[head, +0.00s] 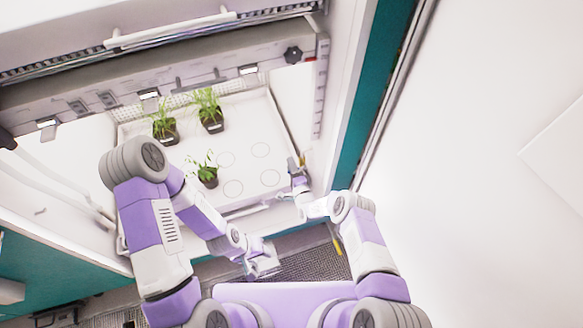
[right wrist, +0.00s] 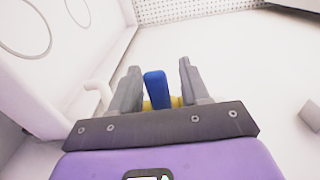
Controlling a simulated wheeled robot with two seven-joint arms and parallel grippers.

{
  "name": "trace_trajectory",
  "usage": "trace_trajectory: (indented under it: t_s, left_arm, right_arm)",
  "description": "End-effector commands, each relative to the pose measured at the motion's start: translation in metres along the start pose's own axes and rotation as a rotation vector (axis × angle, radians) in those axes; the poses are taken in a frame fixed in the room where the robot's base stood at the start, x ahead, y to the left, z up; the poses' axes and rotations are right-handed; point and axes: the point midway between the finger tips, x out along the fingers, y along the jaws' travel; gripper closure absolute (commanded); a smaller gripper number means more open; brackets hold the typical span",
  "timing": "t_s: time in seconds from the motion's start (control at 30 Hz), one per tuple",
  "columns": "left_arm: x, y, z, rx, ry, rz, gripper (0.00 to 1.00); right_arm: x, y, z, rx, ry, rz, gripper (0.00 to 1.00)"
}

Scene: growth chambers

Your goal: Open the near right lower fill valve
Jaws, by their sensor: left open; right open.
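A blue valve handle (right wrist: 155,88) with a yellow part (right wrist: 176,101) at its base shows in the right wrist view. In the head view, my right gripper (head: 299,178) is open at the right edge of the white tray (head: 270,113), and the valve is mostly hidden there. My left gripper (head: 263,262) is open and empty, low in front of the tray, over a dark mesh floor.
Three potted plants (head: 165,130) (head: 210,113) (head: 207,172) stand in the tray, among empty round marks. A white pipe (right wrist: 96,97) shows left of the right gripper. The chamber's side wall and teal frame (head: 365,95) are close on the right.

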Motion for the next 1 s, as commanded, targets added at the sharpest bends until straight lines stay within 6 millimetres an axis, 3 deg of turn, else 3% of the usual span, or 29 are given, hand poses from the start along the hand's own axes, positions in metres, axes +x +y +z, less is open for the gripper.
trace_trajectory:
  t_s: [0.03,0.3,0.73,1.0]
  left_arm:
    - [-0.0001,0.0001,-0.0001,0.0,0.0,0.0,0.57]
    - [-0.0001,0.0001,0.0,0.0,0.0,0.0,0.57]
    - [-0.0001,0.0001,0.0,0.0,0.0,0.0,0.57]
    - [-0.0001,0.0,0.0,0.0,0.0,0.0,0.57]
  right_arm:
    - [-0.0001,-0.0002,0.0,0.0,0.0,0.0,0.57]
    - [-0.0003,-0.0001,0.0,0.0,0.0,-0.001,0.99]
    - [-0.0004,0.001,0.0001,-0.022,0.0,-0.001,1.0]
    - [-0.0007,0.0082,-0.0001,-0.155,0.0,0.0,1.0]
